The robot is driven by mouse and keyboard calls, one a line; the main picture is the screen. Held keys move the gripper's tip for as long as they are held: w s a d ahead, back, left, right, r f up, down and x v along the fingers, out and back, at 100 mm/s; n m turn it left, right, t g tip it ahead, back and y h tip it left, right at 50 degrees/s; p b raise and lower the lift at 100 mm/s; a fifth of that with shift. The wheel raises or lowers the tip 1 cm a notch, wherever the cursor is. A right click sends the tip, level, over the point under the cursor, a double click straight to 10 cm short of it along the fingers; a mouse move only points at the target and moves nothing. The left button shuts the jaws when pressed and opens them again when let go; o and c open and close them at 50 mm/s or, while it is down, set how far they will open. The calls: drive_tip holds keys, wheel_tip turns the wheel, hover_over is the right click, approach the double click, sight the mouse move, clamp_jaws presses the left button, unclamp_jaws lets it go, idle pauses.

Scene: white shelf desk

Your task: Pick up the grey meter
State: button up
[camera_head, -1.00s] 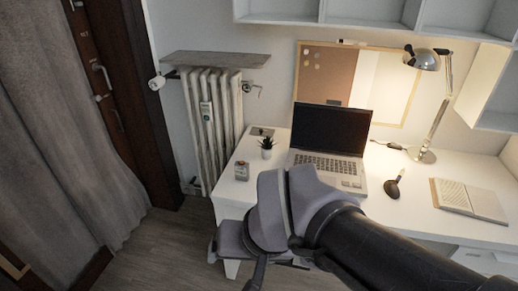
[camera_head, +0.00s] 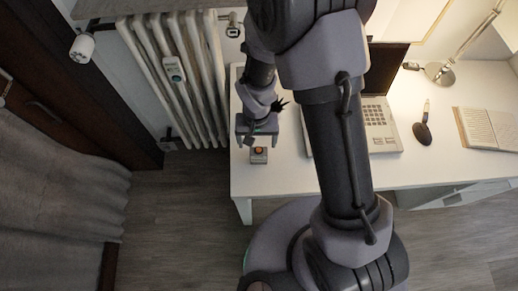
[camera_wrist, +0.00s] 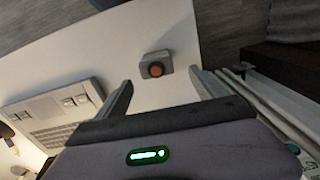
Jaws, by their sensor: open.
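A small grey box with a round orange part on its face, which looks like the grey meter (camera_head: 259,158), sits on the desk near its left front corner. It also shows in the wrist view (camera_wrist: 154,65), beyond the fingertips and roughly in line with the gap between them. My gripper (camera_head: 257,139) is open and empty, pointing down just behind and above the meter. In the wrist view, its two fingers (camera_wrist: 162,80) stand wide apart with nothing between them. The exact height gap to the desk is hard to tell.
A radiator (camera_head: 195,90) with a pale device (camera_head: 174,70) is at the left. The white desk (camera_head: 290,172) is clear around the meter.

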sight(257, 148)
wheel_tip(257, 148, down, 3)
drive_tip(key=shift+f+b, duration=0.1)
drive_tip(key=shift+b, duration=0.25)
drive_tip(key=f, duration=0.1)
drive_tip(key=f+b, duration=0.1)
drive_tip(key=f, duration=0.1)
drive_tip(key=f+b, duration=0.1)
drive_tip(key=f, duration=0.1)
drive_tip(key=shift+s+d+f, duration=0.2)
drive_tip(key=shift+s+d, duration=0.05)
drive_tip(key=shift+s, duration=0.1)
drive_tip(key=shift+r, duration=0.1)
drive_tip(key=shift+c, duration=0.4)
drive_tip(key=c, duration=1.5)
